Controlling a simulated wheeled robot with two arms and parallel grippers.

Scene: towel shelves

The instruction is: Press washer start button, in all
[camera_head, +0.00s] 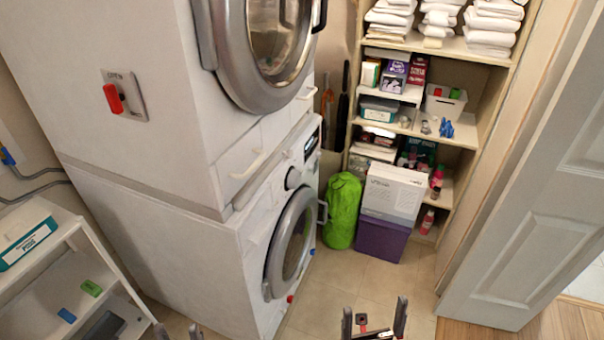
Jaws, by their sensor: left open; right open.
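The white washer (240,262) is the lower machine of a stack at the centre left. Its round door (291,245) looks shut and faces right. Its control panel, along the top of the front, has a round dial (292,178) and a dark display (311,145). I cannot make out the start button at this size. My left gripper (178,331) shows only its fingertips at the bottom edge, open and apart from the washer. My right gripper (374,309) is open at the bottom, in front of and to the right of the washer, apart from it.
A second machine (130,60) with a round door stands on the washer; a red switch (112,98) is on its side. A green bag (343,210) and purple box (381,238) stand beyond the washer. Shelves (480,125) and a door (530,200) are right. Tiled floor (335,275) is clear.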

